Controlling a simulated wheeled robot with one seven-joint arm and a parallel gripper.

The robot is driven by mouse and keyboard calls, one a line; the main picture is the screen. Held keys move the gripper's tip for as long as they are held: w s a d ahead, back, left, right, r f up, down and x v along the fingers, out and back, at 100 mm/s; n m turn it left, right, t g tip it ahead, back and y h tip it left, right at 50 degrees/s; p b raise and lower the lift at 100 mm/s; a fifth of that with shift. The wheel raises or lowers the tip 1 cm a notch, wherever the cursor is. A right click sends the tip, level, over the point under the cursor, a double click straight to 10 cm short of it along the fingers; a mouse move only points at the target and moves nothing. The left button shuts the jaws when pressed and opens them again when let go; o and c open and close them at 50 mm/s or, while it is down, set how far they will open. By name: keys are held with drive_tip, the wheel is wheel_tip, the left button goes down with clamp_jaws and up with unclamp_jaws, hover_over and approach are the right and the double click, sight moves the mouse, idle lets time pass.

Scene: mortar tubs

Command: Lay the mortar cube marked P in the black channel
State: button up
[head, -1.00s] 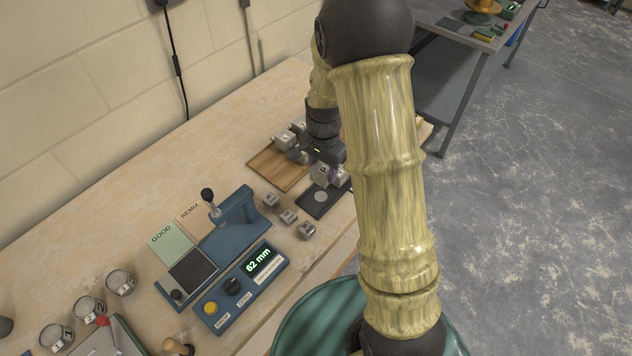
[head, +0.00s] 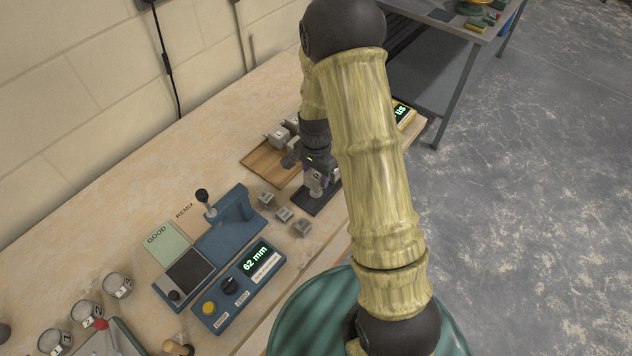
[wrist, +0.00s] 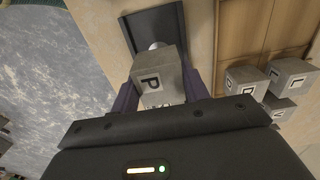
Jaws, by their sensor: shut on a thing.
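The grey mortar cube marked P (wrist: 158,78) is between the two fingers of my gripper (wrist: 165,98), which is shut on it. Its P face shows in the wrist view. The black channel (wrist: 150,20) lies just beyond the cube there, with a pale round spot partly hidden behind the cube. In the head view my gripper (head: 317,180) points down over the black channel (head: 316,206) with the cube (head: 316,186) low above or in it. I cannot tell whether the cube touches the channel floor.
A wooden tray (head: 262,164) with several grey cubes stands beside the channel. A blue gauge stand (head: 232,222) and a control box reading 62 mm (head: 238,287) are further left. The bench edge is close on the channel's right.

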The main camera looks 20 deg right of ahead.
sight(316, 183)
drive_tip(key=shift+f+p, duration=0.3)
drive_tip(key=shift+f, duration=1.75)
drive_tip(key=shift+f, duration=0.15)
drive_tip(key=o, duration=1.2)
drive_tip(key=shift+c, duration=0.2)
wheel_tip(316, 183, up, 12)
drive_tip(key=shift+r+b, duration=0.2)
drive_tip(key=shift+b, duration=0.75)
